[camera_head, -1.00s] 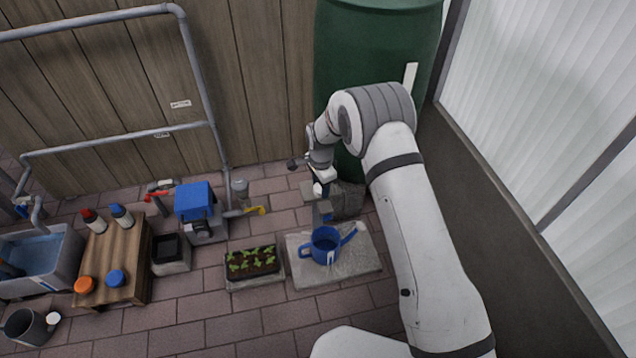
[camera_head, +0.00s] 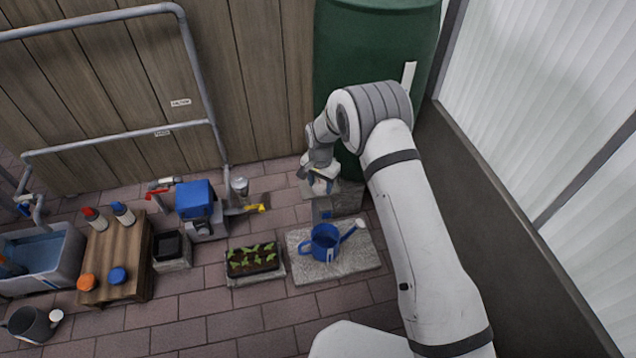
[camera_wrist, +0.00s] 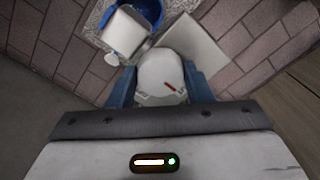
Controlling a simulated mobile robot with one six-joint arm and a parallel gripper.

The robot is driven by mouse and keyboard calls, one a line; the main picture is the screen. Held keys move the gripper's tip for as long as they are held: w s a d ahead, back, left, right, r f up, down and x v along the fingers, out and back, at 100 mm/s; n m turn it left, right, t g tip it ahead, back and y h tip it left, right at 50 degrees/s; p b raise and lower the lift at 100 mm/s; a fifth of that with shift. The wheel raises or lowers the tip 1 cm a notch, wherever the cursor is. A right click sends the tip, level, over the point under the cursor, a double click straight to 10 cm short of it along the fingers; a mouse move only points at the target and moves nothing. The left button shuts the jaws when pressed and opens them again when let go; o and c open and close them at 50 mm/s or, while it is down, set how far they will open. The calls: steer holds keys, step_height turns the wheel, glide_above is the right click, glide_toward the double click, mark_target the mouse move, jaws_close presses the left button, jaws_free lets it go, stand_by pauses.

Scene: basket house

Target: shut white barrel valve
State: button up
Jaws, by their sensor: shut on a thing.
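In the head view my gripper (camera_head: 322,184) is low in front of the green barrel (camera_head: 365,45), above a grey block. The valve is mostly hidden there by my wrist. I cannot tell from these views whether it is open or shut. A blue watering can (camera_head: 325,242) stands just in front, on a pale stone slab (camera_head: 300,270).
A seedling tray (camera_head: 255,276) is left of the slab. A blue pump-like unit (camera_head: 195,198), a red-handled tap (camera_head: 157,194) and a wooden crate with bottles (camera_head: 128,245) stand farther left. The barrel and a low dark wall (camera_head: 500,205) bound the right side.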

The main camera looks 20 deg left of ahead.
mark_target(321, 186)
steer(key=shift+s+d+f, duration=0.2)
steer(key=shift+d+f, duration=0.05)
steer(key=o, duration=1)
steer(key=shift+w+a+r, duration=0.1)
steer(key=shift+a, duration=0.05)
steer(key=shift+r, duration=0.15)
steer(key=shift+w+r, duration=0.1)
steer(key=shift+r, duration=0.2)
step_height(321, 186, up, 7)
steer(key=shift+f+p, duration=0.1)
steer(key=shift+p, duration=1.15)
